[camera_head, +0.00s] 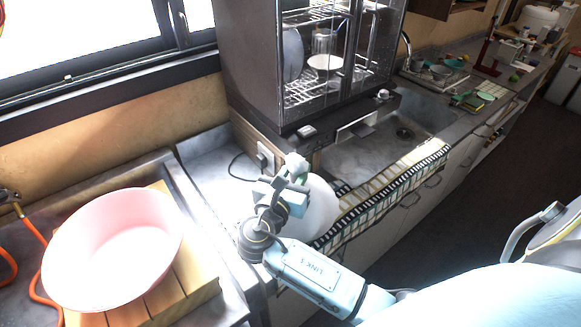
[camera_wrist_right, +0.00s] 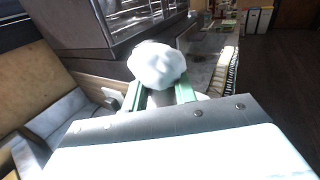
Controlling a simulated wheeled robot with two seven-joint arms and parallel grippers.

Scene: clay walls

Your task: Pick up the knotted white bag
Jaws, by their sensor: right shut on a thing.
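The knotted white bag (camera_head: 318,207) is at the counter's near edge, below the dark dish cabinet, partly hidden behind my right gripper. Its knotted top (camera_head: 297,163) sticks up above the jaws. My right gripper (camera_head: 287,184) is shut on the bag just below that knot. In the right wrist view, the rounded white top of the bag (camera_wrist_right: 157,64) sits between the two green fingers (camera_wrist_right: 160,96). I cannot tell whether the bag touches the counter. My left gripper is not in view.
A pink basin (camera_head: 112,250) stands on a wooden slatted board (camera_head: 190,268) at the left, beside an orange hose (camera_head: 40,290). The dark dish cabinet (camera_head: 262,75) rises behind the bag. A sink (camera_head: 385,145) with a striped cloth (camera_head: 385,195) along its front lies to the right.

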